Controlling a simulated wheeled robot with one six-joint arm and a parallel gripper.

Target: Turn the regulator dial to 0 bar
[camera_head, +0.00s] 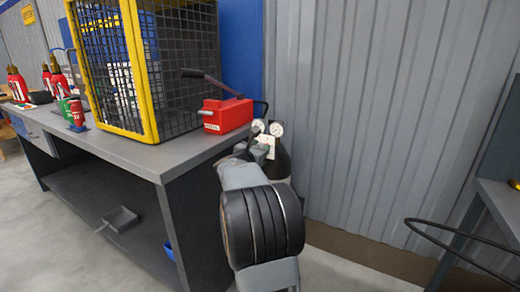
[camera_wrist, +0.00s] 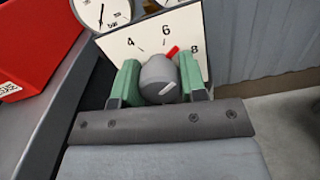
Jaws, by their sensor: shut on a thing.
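The regulator dial's grey knob (camera_wrist: 158,76) sits between the two green fingers of my gripper (camera_wrist: 159,82) in the wrist view, and the fingers are shut on it. A red mark at the knob's upper edge lies just below and right of the 6, and a pale line shows on the knob's front. The rest of the scale, with any 0, is hidden or out of view. In the head view, the plate (camera_head: 266,141) shows just beyond my gripper, which my arm mostly hides.
Two round gauges (camera_head: 276,129) and a dark cylinder (camera_head: 283,167) stand by the regulator. A red box with a lever (camera_head: 226,115) sits on the grey workbench (camera_head: 160,158) to the left, by a yellow-framed mesh cage (camera_head: 135,70). A corrugated wall is behind; a black hoop (camera_head: 455,250) is at right.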

